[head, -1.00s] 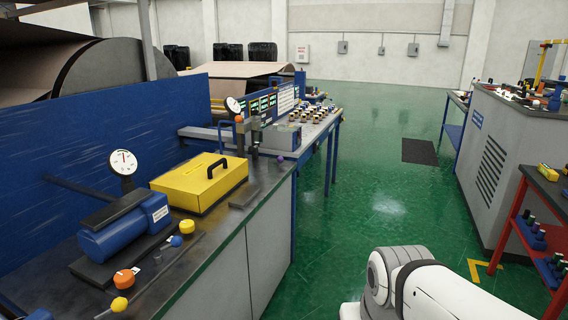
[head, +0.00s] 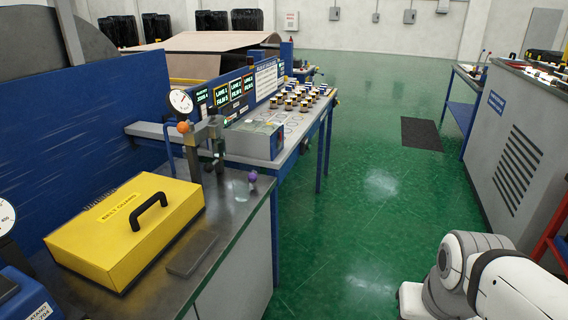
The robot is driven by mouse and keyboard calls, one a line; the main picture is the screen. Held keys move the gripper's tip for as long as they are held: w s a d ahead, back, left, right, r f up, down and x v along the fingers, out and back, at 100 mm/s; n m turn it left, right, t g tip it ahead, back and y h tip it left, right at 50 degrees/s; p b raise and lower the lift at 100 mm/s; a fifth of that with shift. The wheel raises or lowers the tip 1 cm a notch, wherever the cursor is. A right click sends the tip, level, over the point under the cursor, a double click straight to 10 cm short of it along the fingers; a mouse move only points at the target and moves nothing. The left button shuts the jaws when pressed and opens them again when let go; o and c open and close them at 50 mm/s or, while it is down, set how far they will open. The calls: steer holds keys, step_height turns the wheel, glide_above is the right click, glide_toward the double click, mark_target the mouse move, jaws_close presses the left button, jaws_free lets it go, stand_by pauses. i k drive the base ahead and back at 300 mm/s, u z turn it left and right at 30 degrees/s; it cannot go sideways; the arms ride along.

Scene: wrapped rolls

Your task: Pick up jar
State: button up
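A small, pale, see-through vessel (head: 240,188), which looks like the jar, stands on the dark bench top near its far right corner. It is faint, and I cannot make out a lid. A purple knob (head: 253,177) is right beside it. A gauge stand (head: 217,150) with a dial rises just to its left. My gripper is not in view; only white and grey links of my arm show at the lower right, over the floor and well away from the vessel.
A yellow box with a black handle (head: 128,226) and a flat dark grey block (head: 192,254) lie on the bench. Behind is a control table (head: 298,130) with several knobs. Green floor (head: 370,190) is open between the bench and the grey cabinet (head: 518,150) at right.

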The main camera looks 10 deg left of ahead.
mark_target(241, 190)
steer(key=u, duration=0.6)
steer(key=i, duration=1.25)
steer(key=u, duration=0.95)
steer(key=k, duration=0.75)
steer(key=u, duration=0.15)
steer(key=i, duration=0.85)
steer(key=z, duration=0.05)
